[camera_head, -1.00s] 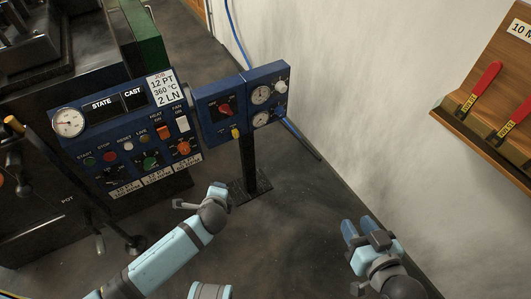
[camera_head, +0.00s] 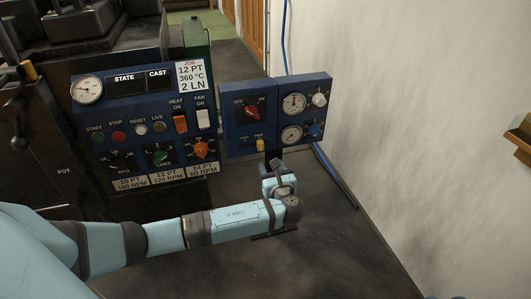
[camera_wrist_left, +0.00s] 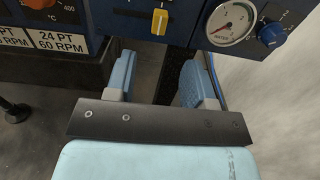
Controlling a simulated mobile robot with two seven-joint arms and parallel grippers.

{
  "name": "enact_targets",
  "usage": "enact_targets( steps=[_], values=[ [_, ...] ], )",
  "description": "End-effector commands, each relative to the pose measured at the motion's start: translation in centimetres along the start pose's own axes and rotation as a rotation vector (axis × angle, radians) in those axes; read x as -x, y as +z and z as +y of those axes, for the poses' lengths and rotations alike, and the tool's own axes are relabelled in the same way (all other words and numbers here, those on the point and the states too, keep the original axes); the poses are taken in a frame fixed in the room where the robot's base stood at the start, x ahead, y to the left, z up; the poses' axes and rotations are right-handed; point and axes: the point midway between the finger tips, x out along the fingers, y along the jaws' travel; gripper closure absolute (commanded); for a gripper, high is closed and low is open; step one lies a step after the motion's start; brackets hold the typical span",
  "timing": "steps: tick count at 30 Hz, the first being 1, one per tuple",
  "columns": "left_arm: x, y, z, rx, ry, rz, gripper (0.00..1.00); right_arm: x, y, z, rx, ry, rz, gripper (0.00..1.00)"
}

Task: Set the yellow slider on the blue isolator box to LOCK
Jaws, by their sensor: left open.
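The blue isolator box (camera_head: 232,141) hangs at the centre of the head view, with a red OFF/ON knob (camera_head: 250,112) on its face. The yellow slider (camera_head: 260,145) sits low on that face; its marking is too small to read. In the left wrist view the slider (camera_wrist_left: 160,21) stands upright at the top, a little beyond the fingertips. My left gripper (camera_head: 272,160) is just below the box. In the left wrist view its blue fingers (camera_wrist_left: 160,72) are apart with nothing between them. My right gripper is out of view.
A gauge box (camera_head: 305,105) with dials and knobs adjoins the isolator on the right. A control panel (camera_head: 140,125) with buttons, knobs and switches stands to the left. A dark post stands behind my fingers.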

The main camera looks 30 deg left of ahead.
Motion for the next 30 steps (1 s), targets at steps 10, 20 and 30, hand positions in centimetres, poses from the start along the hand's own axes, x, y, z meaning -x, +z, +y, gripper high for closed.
enact_targets(
  steps=[10, 20, 30],
  values=[
    [-7.5, -0.5, 0.0, 0.001, 0.001, -0.001, 0.51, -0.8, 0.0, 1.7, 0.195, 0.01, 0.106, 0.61],
    [-10.7, -0.2, 0.0, 0.001, -0.001, 0.003, 0.51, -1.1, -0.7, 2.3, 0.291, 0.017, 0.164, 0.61],
    [-10.9, -0.1, 0.0, 0.002, -0.001, 0.003, 0.63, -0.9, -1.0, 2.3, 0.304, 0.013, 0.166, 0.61]
  ],
)
